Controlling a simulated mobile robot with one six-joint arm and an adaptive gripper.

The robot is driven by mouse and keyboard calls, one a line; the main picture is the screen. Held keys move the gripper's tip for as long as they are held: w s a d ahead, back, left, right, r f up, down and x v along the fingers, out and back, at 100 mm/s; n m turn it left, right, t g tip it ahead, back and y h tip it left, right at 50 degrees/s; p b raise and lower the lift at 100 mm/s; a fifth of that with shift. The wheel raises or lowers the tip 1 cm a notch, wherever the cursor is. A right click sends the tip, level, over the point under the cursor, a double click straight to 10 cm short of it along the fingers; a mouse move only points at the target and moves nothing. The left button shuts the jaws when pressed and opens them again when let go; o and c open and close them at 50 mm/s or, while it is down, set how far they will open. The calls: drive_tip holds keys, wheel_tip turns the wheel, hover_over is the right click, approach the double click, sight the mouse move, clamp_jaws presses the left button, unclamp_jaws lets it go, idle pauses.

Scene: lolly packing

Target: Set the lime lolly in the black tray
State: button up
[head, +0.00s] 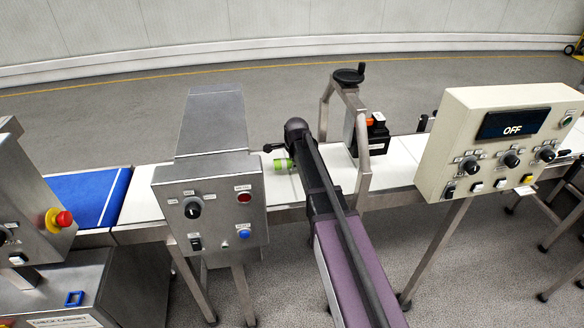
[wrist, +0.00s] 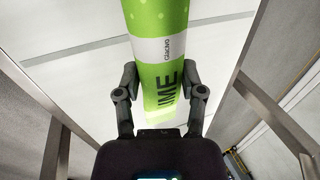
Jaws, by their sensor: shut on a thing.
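The lime lolly is a bright green wrapper with a white band and dark lettering, seen close up in the wrist view (wrist: 158,50). In the head view it is a small green shape (head: 281,165) over the white belt. My gripper (wrist: 162,84) is shut on the lolly, one finger on each side of it. In the head view my gripper (head: 272,150) is partly hidden by my own arm. I cannot tell how high the lolly is above the belt. I cannot make out the black tray in either view.
The white conveyor belt (head: 399,163) runs left to right, with a blue section (head: 82,197) at left. A steel control box (head: 212,205) stands left of my arm. A metal frame with a handwheel (head: 348,76) and a cream panel (head: 505,140) stand to the right.

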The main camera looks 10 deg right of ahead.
sight(292, 173)
drive_tip(key=shift+w, duration=0.1)
drive_tip(key=shift+w, duration=0.25)
drive_tip(key=shift+w+f+b, duration=0.35)
drive_tip(key=shift+f+b, duration=1.5)
drive_tip(key=shift+f, duration=0.15)
drive_tip(key=o, duration=1.2)
